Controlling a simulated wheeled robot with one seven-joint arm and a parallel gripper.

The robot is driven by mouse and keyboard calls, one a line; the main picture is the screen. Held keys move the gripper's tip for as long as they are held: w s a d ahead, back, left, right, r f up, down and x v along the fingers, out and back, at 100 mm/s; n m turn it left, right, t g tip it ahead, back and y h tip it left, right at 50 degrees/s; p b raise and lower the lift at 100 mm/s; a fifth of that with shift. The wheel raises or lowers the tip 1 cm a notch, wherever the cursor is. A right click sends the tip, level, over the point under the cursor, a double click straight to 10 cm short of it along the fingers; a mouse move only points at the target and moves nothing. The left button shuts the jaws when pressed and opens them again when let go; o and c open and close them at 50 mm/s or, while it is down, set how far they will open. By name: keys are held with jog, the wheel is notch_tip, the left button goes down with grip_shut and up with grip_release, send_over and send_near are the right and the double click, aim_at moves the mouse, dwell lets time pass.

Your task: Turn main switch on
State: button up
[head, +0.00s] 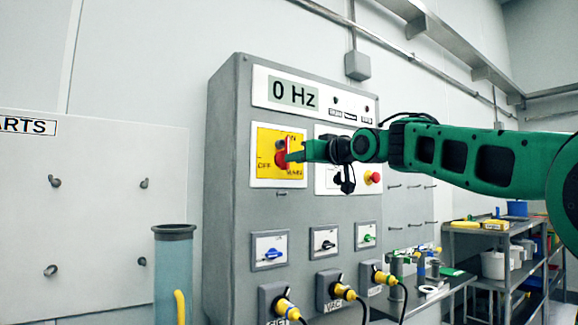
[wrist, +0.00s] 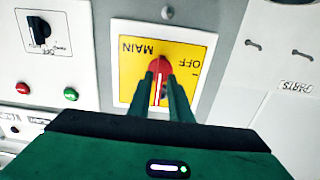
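The main switch is a red rotary handle (head: 281,154) on a yellow plate (head: 267,141) at the upper left of the grey control cabinet. The plate has ON at the top, OFF at the left and MAIN below. My gripper (head: 293,157) reaches in from the right, at the handle. In the wrist view the picture is upside down; the red handle (wrist: 159,69) shows between the two green fingers (wrist: 161,90), which sit close along its sides. They look shut on it. The fingers hide part of the handle, so its exact setting is unclear. The display (head: 293,94) reads 0 Hz.
A second panel with a black knob (wrist: 39,31) and a red button (head: 372,178) is to the right of the main switch. Lower are small switches (head: 269,250) and yellow cable plugs (head: 286,308). A clear blue tube (head: 174,270) stands at the front left.

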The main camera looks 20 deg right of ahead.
jog(key=v, duration=0.6)
jog(key=shift+s, duration=0.3)
jog(key=shift+d+f, duration=0.1)
jog(key=shift+d, duration=0.05)
jog(key=s+d+f+m+g+h, duration=0.2)
jog(key=s+d+f, duration=0.15)
jog(key=f, duration=0.65)
jog(key=s+d+f+m+g+h, duration=0.25)
jog(key=d+f, duration=0.25)
jog(key=f, duration=0.5)
jog(key=s+d+f+m+g+h, duration=0.1)
jog(key=s+d+f+g, duration=0.25)
jog(key=f, duration=0.65)
jog(key=s+f+m+g, duration=0.2)
jog(key=s+f+g, duration=0.2)
jog(key=s+f, duration=0.8)
jog(key=s+d+f+m+g, duration=0.1)
jog(key=s+f+g, duration=0.4)
jog(key=s+f, duration=0.7)
jog(key=s+m, duration=0.1)
jog(key=s, duration=0.5)
jog(key=shift+s+d, duration=0.15)
jog(key=shift+s, duration=0.2)
